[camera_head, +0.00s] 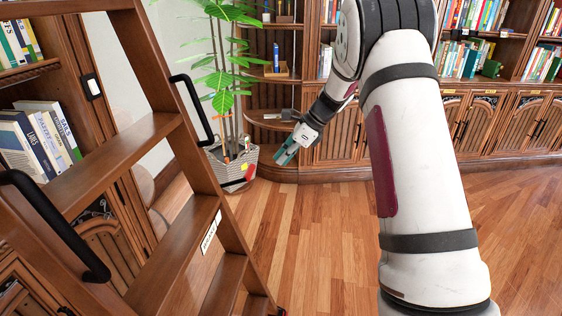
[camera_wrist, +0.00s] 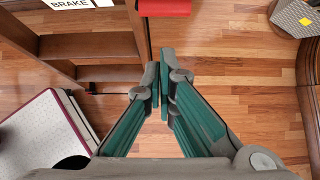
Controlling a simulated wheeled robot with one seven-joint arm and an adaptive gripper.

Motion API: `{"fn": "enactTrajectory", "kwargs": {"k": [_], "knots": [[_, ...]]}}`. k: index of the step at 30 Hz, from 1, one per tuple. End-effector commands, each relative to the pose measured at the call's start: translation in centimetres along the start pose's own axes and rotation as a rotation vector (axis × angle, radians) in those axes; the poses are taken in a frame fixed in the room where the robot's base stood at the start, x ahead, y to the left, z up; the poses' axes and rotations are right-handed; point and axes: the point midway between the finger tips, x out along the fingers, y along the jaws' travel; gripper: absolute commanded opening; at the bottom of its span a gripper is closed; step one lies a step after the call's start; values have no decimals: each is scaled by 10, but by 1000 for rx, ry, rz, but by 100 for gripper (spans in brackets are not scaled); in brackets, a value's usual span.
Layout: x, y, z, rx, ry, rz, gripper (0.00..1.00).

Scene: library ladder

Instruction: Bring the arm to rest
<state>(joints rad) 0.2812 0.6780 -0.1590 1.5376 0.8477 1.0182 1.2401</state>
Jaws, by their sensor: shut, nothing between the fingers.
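My gripper (camera_head: 286,156) shows in the head view at the end of my white arm, pointing down and to the left above the wooden floor. It is to the right of the wooden ladder (camera_head: 165,240) and in front of the planter. In the wrist view my gripper (camera_wrist: 164,82) has its two green-sided fingers together at the tips, with nothing between them. It hangs clear of the floor, and the ladder's steps (camera_wrist: 90,45) show to its left.
Bookcases (camera_head: 500,110) line the back wall. The ladder has black handrails (camera_head: 55,225) at the left. A red object (camera_wrist: 164,7) shows at the wrist view's top. Open floor (camera_head: 320,240) lies between ladder and arm.

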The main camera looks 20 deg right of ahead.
Motion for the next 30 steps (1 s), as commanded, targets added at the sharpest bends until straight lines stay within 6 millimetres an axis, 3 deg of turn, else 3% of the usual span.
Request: {"fn": "enactTrajectory", "kwargs": {"k": [11, 16, 20, 24, 30], "knots": [[0, 0, 0, 0, 0, 0, 0], [-18, 16, 14, -76, 11, 1, 0], [-54, 52, 38, -251, 40, 6, 0], [-97, 106, 62, -493, 85, 20, 0], [-150, 184, 79, -845, 155, 46, 0]]}}
